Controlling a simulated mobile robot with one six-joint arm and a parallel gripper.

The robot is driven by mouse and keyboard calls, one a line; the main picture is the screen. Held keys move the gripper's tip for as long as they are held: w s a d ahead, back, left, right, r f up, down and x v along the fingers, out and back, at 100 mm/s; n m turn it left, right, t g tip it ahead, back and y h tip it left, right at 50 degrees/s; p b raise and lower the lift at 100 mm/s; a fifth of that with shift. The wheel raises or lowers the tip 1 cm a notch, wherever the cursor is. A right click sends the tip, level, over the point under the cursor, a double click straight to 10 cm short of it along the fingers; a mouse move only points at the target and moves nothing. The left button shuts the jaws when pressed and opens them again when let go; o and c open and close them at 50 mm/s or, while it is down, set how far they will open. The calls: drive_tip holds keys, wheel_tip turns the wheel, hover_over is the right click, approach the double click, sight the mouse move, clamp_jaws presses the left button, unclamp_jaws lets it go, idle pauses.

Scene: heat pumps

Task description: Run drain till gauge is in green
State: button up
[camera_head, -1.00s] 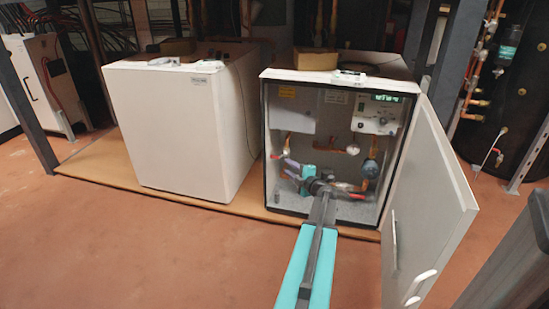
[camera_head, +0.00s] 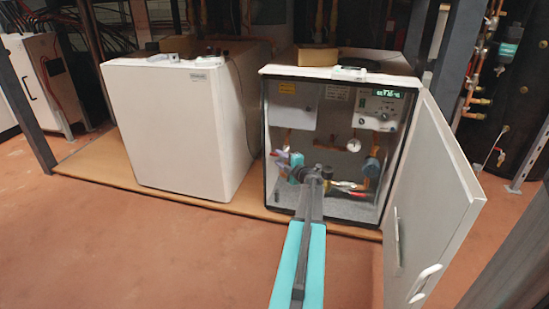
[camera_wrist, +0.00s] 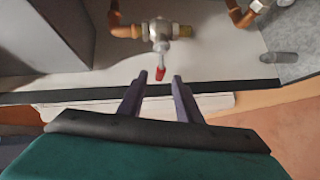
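The drain valve (camera_wrist: 160,35) is a metal body on a copper pipe at the top of the wrist view. Its red-tipped lever (camera_wrist: 161,74) points down toward my gripper. My gripper (camera_wrist: 161,78) is open, its two purple fingers on either side of the lever's red end; I cannot tell whether they touch it. In the head view my gripper (camera_head: 278,157) reaches into the lower left of the open heat pump cabinet (camera_head: 268,120). The round white gauge (camera_head: 353,145) is inside the cabinet; its needle and green zone are too small to read.
The cabinet's white door (camera_head: 432,200) stands open at the right. A control panel (camera_head: 383,108) with a green display is at the upper right inside. A closed white unit (camera_head: 180,125) stands to the left. The reddish floor in front is clear.

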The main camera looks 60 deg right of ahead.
sight(275, 154)
drive_tip(key=b+x, duration=0.1)
drive_tip(key=x, duration=0.3)
drive_tip(key=shift+w+f+b, duration=0.1)
drive_tip(key=shift+b, duration=0.2)
drive_tip(key=shift+w+d, duration=0.3)
drive_tip(key=shift+w, duration=0.3)
drive_tip(key=shift+c, duration=0.5)
